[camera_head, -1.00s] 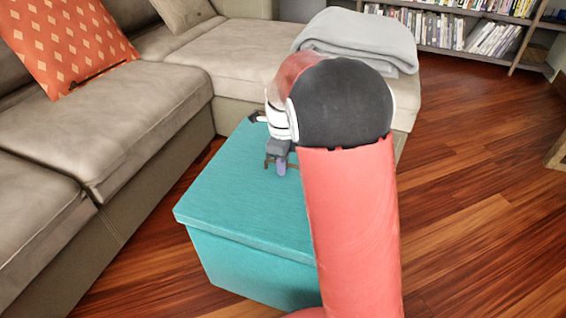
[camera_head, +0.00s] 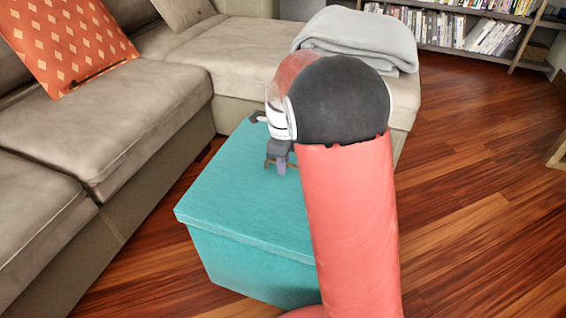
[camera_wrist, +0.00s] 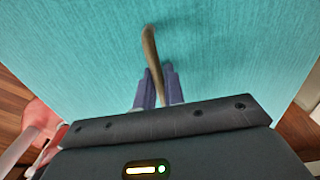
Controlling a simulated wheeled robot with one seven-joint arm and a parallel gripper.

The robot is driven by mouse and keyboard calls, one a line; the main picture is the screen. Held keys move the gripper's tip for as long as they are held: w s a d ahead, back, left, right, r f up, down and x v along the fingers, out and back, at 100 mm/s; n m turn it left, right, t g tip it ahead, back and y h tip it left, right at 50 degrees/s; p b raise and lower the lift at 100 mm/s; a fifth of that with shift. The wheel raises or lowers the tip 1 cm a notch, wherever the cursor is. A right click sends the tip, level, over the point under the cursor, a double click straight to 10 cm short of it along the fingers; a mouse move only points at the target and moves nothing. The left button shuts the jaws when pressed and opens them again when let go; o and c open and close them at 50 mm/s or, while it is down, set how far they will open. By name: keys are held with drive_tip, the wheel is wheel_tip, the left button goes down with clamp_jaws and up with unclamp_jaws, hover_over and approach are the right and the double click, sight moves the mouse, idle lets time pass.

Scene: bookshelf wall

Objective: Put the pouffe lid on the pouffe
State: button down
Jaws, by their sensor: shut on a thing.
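The teal pouffe lid (camera_head: 240,200) lies flat on top of the teal pouffe (camera_head: 250,265) in the head view, with its edges close to the pouffe walls. In the wrist view the lid (camera_wrist: 230,50) fills most of the picture, with a curved brown handle (camera_wrist: 151,45) standing on it. My gripper (camera_wrist: 158,85) is shut on the handle, between its two purple-grey fingers. In the head view my gripper (camera_head: 279,165) is low over the lid's far part, and my arm hides the right side of the lid and pouffe.
A beige sofa (camera_head: 100,130) stands left of and behind the pouffe, with an orange cushion (camera_head: 65,40) and a folded grey blanket (camera_head: 360,38). A bookshelf (camera_head: 470,50) stands at the back right. The wooden floor (camera_head: 470,200) is clear on the right.

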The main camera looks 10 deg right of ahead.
drive_tip(key=shift+f+b, duration=0.3)
drive_tip(key=shift+f, duration=0.45)
drive_tip(key=c, duration=1.4)
unclamp_jaws()
drive_tip(key=shift+c, duration=0.2)
drive_tip(key=shift+o, duration=0.2)
drive_tip(key=shift+f, duration=0.1)
wheel_tip(320, 180, up, 7)
drive_tip(key=shift+p, duration=0.9)
drive_tip(key=shift+r, duration=0.5)
